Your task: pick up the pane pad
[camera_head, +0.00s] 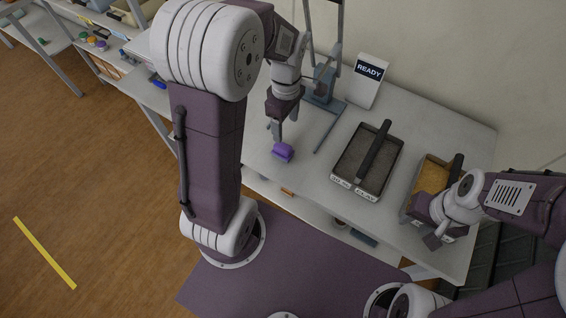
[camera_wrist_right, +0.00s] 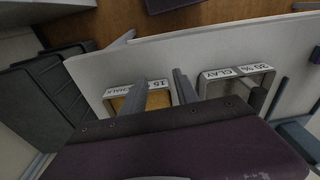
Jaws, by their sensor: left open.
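A small purple block (camera_head: 284,152), which looks like the pane pad, lies on the white bench near its front edge. My left gripper (camera_head: 279,132) points down right at the pad, its fingers at the pad's top and far side. The left gripper is open; I cannot tell whether a finger touches the pad. My right gripper (camera_head: 436,238) hangs over the right end of the bench, by the tray of yellow-brown grains. In the right wrist view, the right gripper's fingers (camera_wrist_right: 162,80) stand apart with nothing between them.
A tray of dark soil (camera_head: 340,178) labelled clay has a dark bar across it. The chalk tray (camera_head: 408,208) stands right of it. A READY sign (camera_head: 368,78) and a blue-grey stand (camera_head: 323,98) are behind the pad. Bench surface between pad and clay tray is mostly clear.

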